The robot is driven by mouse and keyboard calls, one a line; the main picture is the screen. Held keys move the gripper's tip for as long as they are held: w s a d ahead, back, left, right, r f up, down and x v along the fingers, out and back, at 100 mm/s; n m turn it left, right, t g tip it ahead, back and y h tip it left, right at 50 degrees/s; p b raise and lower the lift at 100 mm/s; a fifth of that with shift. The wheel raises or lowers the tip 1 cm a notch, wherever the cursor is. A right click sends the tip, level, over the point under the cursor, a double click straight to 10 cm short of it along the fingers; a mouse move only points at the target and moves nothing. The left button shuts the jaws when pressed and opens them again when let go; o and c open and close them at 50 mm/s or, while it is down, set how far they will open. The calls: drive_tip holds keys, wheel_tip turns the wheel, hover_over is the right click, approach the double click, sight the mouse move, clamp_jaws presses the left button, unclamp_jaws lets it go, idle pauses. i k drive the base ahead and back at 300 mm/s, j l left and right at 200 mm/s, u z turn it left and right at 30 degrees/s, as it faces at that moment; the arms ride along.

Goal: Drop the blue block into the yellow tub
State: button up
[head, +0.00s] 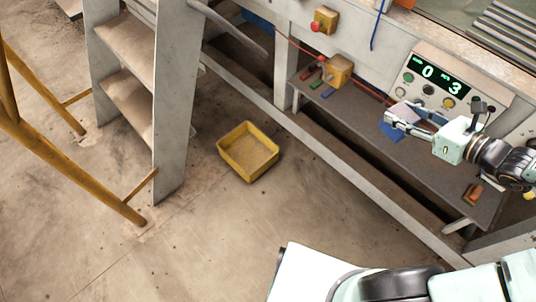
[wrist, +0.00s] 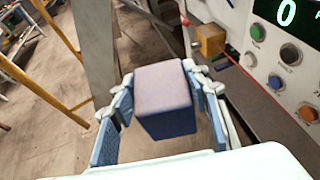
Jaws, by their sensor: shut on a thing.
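The blue block (wrist: 166,98) is held between the two fingers of my gripper (wrist: 160,108) in the wrist view; its top face looks pale purple. In the head view my gripper (head: 398,123) is at the right, in front of the control panel, with the block's blue side (head: 391,133) showing at its fingertips. The yellow tub (head: 222,154) stands on the floor near the middle of the head view, and its inside looks empty. My gripper is to the right of the tub and above floor level, well apart from it. The tub is not clearly visible in the wrist view.
A control panel (head: 440,82) with a lit display is just behind my gripper. A grey shelf (head: 375,150) runs below it. A step unit (head: 172,110) and yellow rails (head: 75,165) stand left of the tub. The floor in front of the tub is clear.

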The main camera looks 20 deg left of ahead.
sight(246, 149)
drive_tip(key=u, duration=2.1)
drive_tip(key=i+l, duration=0.1)
drive_tip(key=l, duration=1)
drive_tip(key=i+l+u, duration=0.1)
drive_tip(key=l, duration=1)
drive_tip(key=i+j+u, duration=0.45)
drive_tip(key=i+j, duration=0.1)
